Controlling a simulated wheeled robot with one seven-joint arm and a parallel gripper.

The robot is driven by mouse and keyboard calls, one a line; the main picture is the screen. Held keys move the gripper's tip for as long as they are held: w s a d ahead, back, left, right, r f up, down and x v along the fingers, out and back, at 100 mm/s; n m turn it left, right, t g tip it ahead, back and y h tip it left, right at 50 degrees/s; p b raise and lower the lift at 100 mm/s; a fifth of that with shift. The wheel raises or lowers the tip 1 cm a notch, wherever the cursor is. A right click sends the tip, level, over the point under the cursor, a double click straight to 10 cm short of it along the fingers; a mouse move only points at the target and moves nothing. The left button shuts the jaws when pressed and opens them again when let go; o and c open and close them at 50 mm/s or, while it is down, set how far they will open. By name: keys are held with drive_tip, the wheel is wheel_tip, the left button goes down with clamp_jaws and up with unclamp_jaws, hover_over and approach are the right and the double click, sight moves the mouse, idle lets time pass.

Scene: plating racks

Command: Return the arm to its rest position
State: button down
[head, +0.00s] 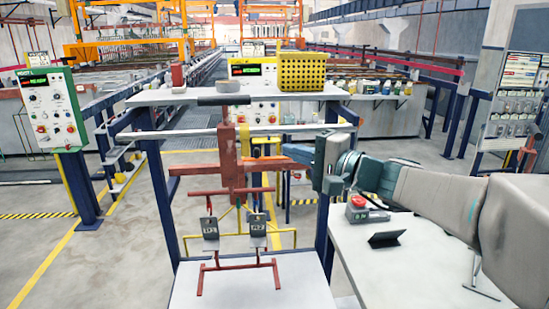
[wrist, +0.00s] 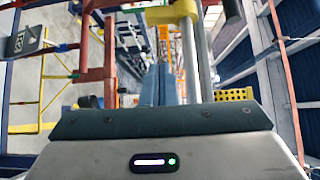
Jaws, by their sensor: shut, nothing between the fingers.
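My gripper (head: 288,151) is at the middle of the head view, at the end of my arm reaching in from the right. Its blue fingers point left toward a red plating rack (head: 228,180). In the wrist view the blue fingers (wrist: 162,85) lie together with nothing between them. The red rack hangs from a horizontal bar, and its upright also shows at upper left in the wrist view (wrist: 97,50). Two dark labelled plates, the left plate (head: 210,228) and the right plate (head: 257,225), hang on the rack's hooks. Whether the fingertips touch the rack is unclear.
A blue-legged stand has a white top shelf (head: 150,97) holding a yellow basket (head: 302,72). A red stand (head: 238,266) rests on the white lower table. Open floor lies left.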

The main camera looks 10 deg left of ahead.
drive_tip(key=b+v, duration=0.2)
drive_tip(key=v, duration=0.5)
drive_tip(key=s+d+f+n+g+h, duration=0.1)
drive_tip(key=s+d+f+g+h, duration=0.15)
drive_tip(key=s+f, duration=0.4)
drive_tip(key=s+d+f+n+g+h, duration=0.15)
drive_tip(key=s+f+h, duration=0.25)
drive_tip(key=f, duration=0.5)
drive_tip(key=s+d+f+n+g+h, duration=0.1)
drive_tip(key=s+d+f+n+h, duration=0.2)
drive_tip(key=s+d+f+h, duration=0.5)
drive_tip(key=d+f+h, duration=0.1)
drive_tip(key=d+f, duration=0.1)
drive_tip(key=d, duration=0.2)
drive_tip(key=shift+s+f, duration=0.3)
drive_tip(key=shift+f, duration=0.05)
drive_tip(key=shift+h, duration=0.25)
idle(0.4)
